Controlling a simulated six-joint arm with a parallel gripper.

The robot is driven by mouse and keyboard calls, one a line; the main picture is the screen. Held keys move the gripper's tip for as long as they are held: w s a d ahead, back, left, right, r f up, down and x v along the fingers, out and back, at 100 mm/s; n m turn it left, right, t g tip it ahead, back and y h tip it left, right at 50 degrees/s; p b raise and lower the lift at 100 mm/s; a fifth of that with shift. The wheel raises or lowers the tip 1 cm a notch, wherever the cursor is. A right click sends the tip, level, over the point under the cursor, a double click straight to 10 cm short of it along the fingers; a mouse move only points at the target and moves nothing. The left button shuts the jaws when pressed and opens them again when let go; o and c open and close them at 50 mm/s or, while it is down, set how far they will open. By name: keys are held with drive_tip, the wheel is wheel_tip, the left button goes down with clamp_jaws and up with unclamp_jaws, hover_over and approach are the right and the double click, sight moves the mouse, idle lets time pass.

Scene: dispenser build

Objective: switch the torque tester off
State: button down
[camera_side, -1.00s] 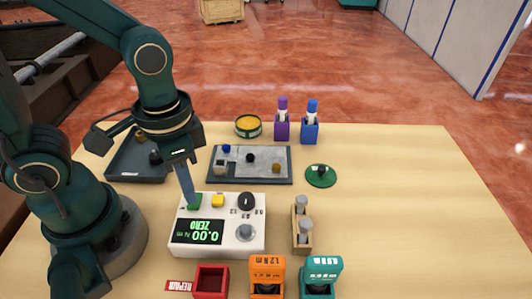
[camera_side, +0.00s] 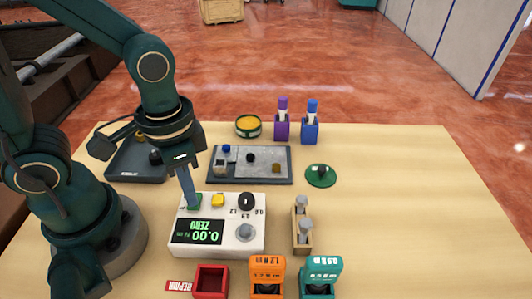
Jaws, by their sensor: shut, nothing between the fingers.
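The torque tester (camera_side: 250,213) is a white box at the front centre-left of the table. Its dark display (camera_side: 199,232) is lit and reads 0.00 with ZERO in green. On its top are a green button (camera_side: 194,203), a yellow button (camera_side: 218,200), a black dial (camera_side: 246,201) with numbers around it, and a grey round fitting (camera_side: 245,232). My gripper (camera_side: 191,200) is shut and empty, pointing down with its tips at the green button, which they partly hide. I cannot tell whether the tips touch it.
Behind the tester lie a grey fixture plate (camera_side: 262,163) and a dark tray (camera_side: 138,170). A wooden holder (camera_side: 302,243) with grey pieces stands right of it. A red bin (camera_side: 211,281), an orange dispenser (camera_side: 267,272) and a teal dispenser (camera_side: 321,273) line the front. The table's right side is clear.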

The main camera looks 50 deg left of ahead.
drive_tip(key=shift+f, duration=0.5)
drive_tip(key=shift+r, duration=3.55)
drive_tip(key=shift+a, duration=0.1)
drive_tip(key=a+r+n+t, duration=0.1)
drive_tip(key=t, duration=0.1)
drive_tip(key=a+r+n+t, duration=0.1)
drive_tip(key=w+a+r+n+t, duration=0.1)
drive_tip(key=t, duration=0.1)
drive_tip(key=shift+r+t, duration=0.3)
drive_tip(key=shift+r, duration=0.1)
